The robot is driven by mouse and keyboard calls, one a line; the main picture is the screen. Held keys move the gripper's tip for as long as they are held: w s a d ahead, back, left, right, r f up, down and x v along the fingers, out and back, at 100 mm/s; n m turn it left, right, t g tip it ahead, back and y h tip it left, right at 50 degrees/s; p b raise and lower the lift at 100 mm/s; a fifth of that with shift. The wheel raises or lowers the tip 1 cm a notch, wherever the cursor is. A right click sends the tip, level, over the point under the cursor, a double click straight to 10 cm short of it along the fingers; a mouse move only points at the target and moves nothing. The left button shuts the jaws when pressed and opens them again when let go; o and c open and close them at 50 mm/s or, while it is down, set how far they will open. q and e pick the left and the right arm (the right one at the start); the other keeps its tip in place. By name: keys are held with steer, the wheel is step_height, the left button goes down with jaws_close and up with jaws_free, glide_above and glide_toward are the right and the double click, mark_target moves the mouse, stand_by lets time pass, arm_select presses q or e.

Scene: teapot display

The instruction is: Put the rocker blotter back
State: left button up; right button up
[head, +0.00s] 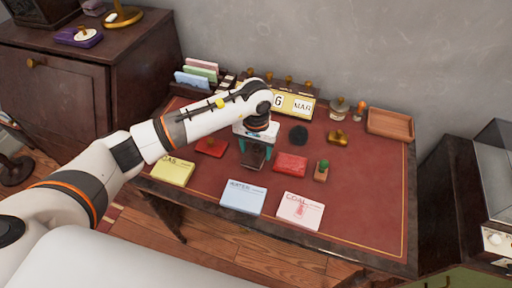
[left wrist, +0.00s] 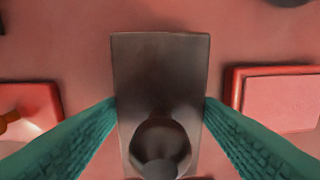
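The rocker blotter (head: 254,158) looks like a dark brown oblong block with a round knob on top. In the left wrist view the blotter (left wrist: 160,75) lies between the fingers, its knob towards the bottom edge. My left gripper (head: 256,149) points down over the red desk mat, and its teal fingertips (left wrist: 160,102) meet both long sides of the blotter. I cannot tell whether the blotter touches the mat or is slightly above it. My right gripper is not in view.
A red pad (head: 291,164) lies right of the blotter and a red knobbed item (head: 211,147) left. A dark round patch (head: 298,135) is behind right. Yellow (head: 173,171), blue (head: 243,197) and white (head: 299,211) card stacks line the front. A wooden tray (head: 390,125) is back right.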

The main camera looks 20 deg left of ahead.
arm_select(q)
steer(key=shift+o, duration=1.1)
steer(key=shift+r, duration=0.15)
step_height(320, 180, up, 12)
steer(key=shift+r+b, duration=0.1)
steer(key=shift+b, duration=0.55)
